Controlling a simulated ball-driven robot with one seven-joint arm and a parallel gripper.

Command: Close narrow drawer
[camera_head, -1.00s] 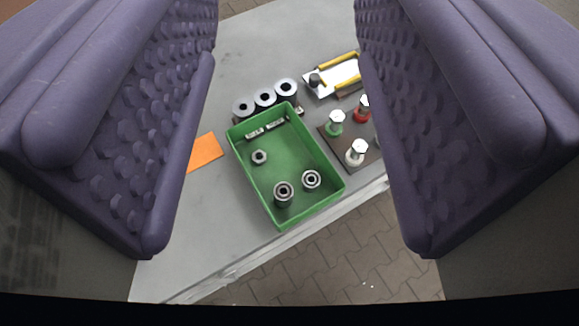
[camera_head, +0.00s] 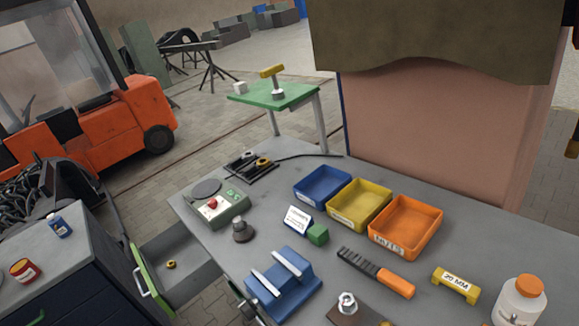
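In the head view, an open drawer (camera_head: 185,268) sticks out to the left from under the grey workbench. It has grey walls, a green front panel (camera_head: 150,276) and a pale bar handle (camera_head: 143,287). A small brass-coloured nut (camera_head: 171,264) lies inside it. My gripper is not in view.
A dark cabinet (camera_head: 98,290) stands close left of the drawer front, with a red tin (camera_head: 25,271) and blue bottle (camera_head: 59,226) on top. Bins, tools and a blue vise-like block (camera_head: 283,284) crowd the workbench (camera_head: 335,225). An orange forklift (camera_head: 100,125) stands behind.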

